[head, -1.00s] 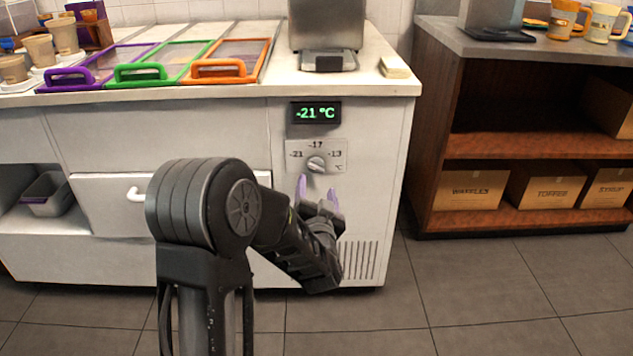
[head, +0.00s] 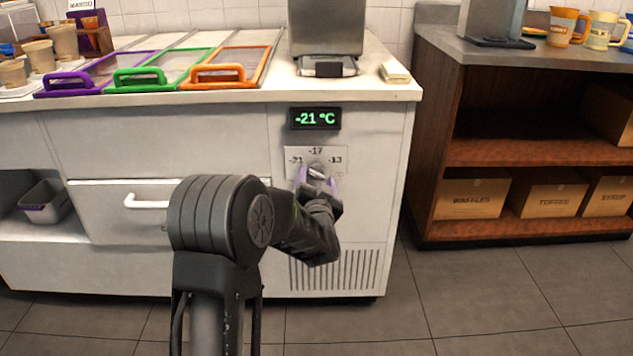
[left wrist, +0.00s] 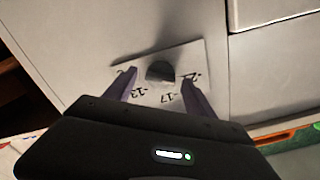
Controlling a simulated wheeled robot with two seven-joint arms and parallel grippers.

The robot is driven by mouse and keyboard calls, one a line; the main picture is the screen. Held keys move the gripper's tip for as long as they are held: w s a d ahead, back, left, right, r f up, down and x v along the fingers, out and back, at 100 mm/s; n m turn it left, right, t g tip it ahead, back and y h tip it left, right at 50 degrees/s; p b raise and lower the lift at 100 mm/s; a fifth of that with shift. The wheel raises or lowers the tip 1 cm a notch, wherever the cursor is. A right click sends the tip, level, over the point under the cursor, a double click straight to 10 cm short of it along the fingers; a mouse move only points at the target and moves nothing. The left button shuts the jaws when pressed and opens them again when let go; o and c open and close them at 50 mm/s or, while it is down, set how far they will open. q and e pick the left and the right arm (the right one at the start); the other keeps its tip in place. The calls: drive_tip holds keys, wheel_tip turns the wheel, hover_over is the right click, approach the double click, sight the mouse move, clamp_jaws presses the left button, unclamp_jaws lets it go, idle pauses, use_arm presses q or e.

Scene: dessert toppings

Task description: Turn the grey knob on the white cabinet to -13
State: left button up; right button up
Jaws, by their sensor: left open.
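The white cabinet (head: 380,190) carries a dial plate (head: 337,152) marked -21, -17 and -13. The display (head: 315,118) above it reads -21 °C. My left gripper (head: 316,175) is at the plate, its purple fingers open. The grey knob (left wrist: 160,71) shows in the left wrist view between and just beyond the two fingertips; in that view the left gripper (left wrist: 158,76) has a finger on each side of it, with gaps. In the head view the gripper mostly hides the knob, so its pointer cannot be read. My right gripper is not in view.
A white drawer handle (head: 147,202) sticks out left of my arm. Lids with purple, green and orange handles (head: 218,75) lie on the counter above. A wooden shelf unit (head: 470,150) with boxes stands to the right, past a floor gap.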

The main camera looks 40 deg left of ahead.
use_arm(q)
drive_tip(key=c, duration=1.4)
